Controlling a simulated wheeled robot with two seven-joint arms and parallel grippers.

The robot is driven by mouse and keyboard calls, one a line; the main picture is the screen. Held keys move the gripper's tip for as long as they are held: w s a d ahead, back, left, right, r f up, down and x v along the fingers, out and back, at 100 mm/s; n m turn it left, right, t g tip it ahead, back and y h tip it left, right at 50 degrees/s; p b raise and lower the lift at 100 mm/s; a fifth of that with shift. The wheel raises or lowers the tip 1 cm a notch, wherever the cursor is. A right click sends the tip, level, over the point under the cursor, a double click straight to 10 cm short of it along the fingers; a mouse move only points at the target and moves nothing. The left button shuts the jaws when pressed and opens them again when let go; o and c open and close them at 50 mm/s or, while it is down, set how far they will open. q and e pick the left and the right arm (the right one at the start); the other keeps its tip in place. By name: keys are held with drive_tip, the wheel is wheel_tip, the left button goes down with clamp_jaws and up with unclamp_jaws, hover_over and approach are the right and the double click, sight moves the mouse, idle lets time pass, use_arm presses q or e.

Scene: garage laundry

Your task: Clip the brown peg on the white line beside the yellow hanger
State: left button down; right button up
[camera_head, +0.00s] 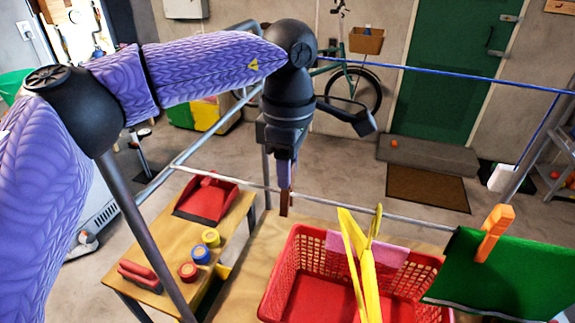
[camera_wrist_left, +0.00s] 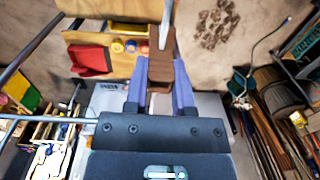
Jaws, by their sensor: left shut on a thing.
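My left gripper (camera_head: 286,178) points down and is shut on the brown peg (camera_head: 284,204). The peg also shows between the fingers in the left wrist view (camera_wrist_left: 162,68). The white line (camera_head: 400,217) runs across the head view and overlaps the peg there. In the left wrist view the white line (camera_wrist_left: 166,28) meets the peg's far end; I cannot tell whether the jaws sit around it. The yellow hanger (camera_head: 364,270) hangs on the white line, right of the peg with a gap between. My right gripper is not in view.
A green cloth (camera_head: 500,277) hangs at right under an orange peg (camera_head: 494,232). A red basket (camera_head: 283,279) stands on the table below the line. A blue line (camera_head: 440,72) runs behind. A red dustpan (camera_head: 206,198) and round tins (camera_head: 201,254) lie on the left bench.

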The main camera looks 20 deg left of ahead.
use_arm(q)
drive_tip(key=shift+r, duration=0.1)
drive_tip(key=shift+r+p, duration=2.45)
drive_tip(key=shift+r, duration=0.25)
